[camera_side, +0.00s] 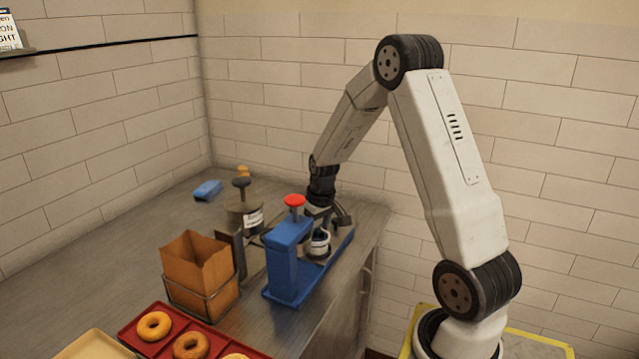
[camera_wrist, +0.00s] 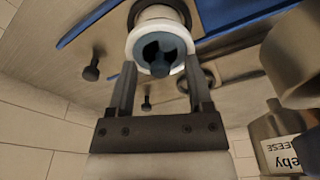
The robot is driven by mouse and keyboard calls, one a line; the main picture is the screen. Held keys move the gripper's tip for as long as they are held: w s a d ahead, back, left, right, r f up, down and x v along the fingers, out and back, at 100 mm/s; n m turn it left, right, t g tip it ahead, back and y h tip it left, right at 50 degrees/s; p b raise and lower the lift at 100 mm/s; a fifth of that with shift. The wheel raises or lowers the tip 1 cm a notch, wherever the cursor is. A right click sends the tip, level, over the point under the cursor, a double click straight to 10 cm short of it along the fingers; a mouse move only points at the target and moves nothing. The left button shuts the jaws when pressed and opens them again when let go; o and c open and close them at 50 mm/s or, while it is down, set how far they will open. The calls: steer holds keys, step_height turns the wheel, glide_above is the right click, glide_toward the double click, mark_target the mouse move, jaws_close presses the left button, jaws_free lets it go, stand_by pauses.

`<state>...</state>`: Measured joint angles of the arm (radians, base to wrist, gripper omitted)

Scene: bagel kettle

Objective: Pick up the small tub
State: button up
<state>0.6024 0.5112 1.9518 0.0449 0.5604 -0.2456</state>
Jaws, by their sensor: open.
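The small tub (camera_side: 320,243) is a white round container with a dark band. It stands on the blue tray of the press, partly hidden behind the blue post in the side view. The wrist view shows its white rim and blue-grey top with a dark knob (camera_wrist: 160,52). My gripper (camera_side: 326,216) is just above the tub in the side view. In the wrist view my gripper (camera_wrist: 160,75) is open, with one finger on each side of the tub's near rim. I cannot tell whether the fingers touch it.
A blue stand (camera_side: 284,265) with a red knob (camera_side: 294,200) rises close beside the tub. A labelled pot (camera_side: 244,216) stands behind to the left. A paper bag in a wire holder (camera_side: 198,272), a blue block (camera_side: 207,190) and a red bagel tray (camera_side: 172,347) are further left.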

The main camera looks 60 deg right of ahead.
jaws_close()
stand_by(1.3)
